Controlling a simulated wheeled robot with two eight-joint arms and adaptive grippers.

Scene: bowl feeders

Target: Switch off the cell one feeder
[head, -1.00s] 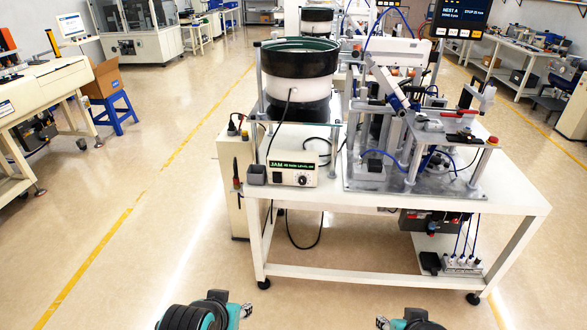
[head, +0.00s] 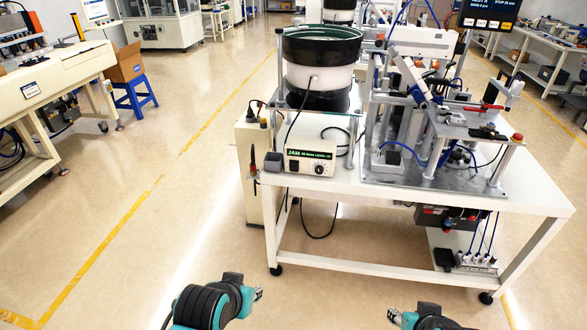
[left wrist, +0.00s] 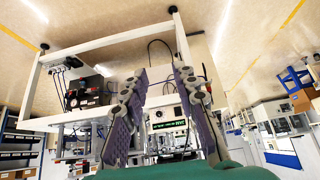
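The feeder is a black-rimmed bowl (head: 322,46) on a white drum, at the left of a white bench. The box also shows, inverted, in the left wrist view (left wrist: 165,114) between my fingers. My left gripper (head: 257,295) is low in front of the bench, apart from it; in the left wrist view (left wrist: 160,110) its fingers are spread and empty. My right gripper (head: 393,316) is at the bottom edge; its opening is too small to tell.
The white bench (head: 400,196) carries an assembly fixture (head: 440,130) at right. A tall cream cabinet (head: 250,180) stands at the bench's left side. Another workbench (head: 35,90), a blue stool (head: 135,97) and a cardboard box (head: 126,63) are at far left. Floor in front is clear.

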